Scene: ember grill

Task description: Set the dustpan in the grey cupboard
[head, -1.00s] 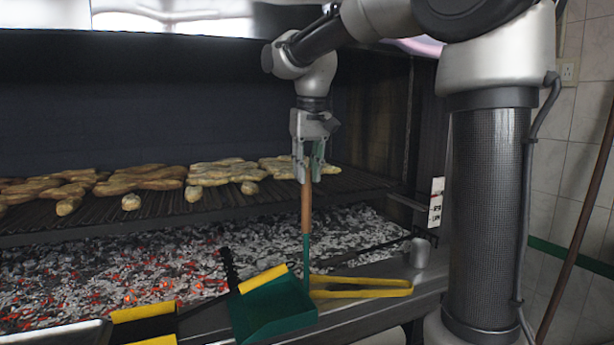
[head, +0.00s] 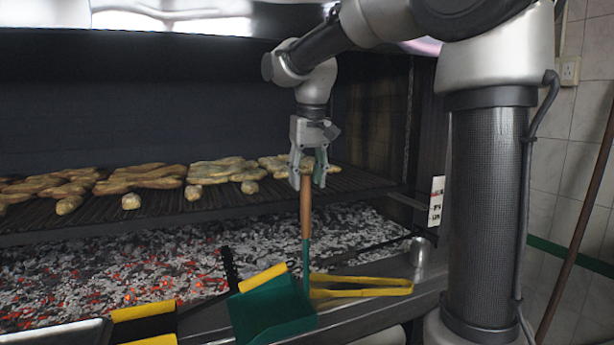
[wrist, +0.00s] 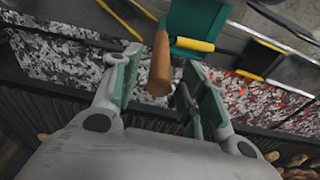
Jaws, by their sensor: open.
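The dustpan (head: 270,311) is green with a yellow lip and stands on the ledge in front of the grill. Its upright handle has a green lower part and a wooden grip (head: 306,207). My gripper (head: 308,182) is open and points down at the top of the wooden grip. In the wrist view the wooden grip (wrist: 160,65) lies between the open fingers (wrist: 155,85), with gaps beside it. The dustpan's green pan (wrist: 197,18) shows beyond it. I see no grey cupboard in these views.
Yellow tongs (head: 365,286) lie right of the dustpan, near a small metal cup (head: 420,251). Glowing coals (head: 130,275) and a grate with bread-like pieces (head: 150,178) are behind. A yellow-and-black item (head: 145,312) lies left. A pole (head: 575,240) leans at the right wall.

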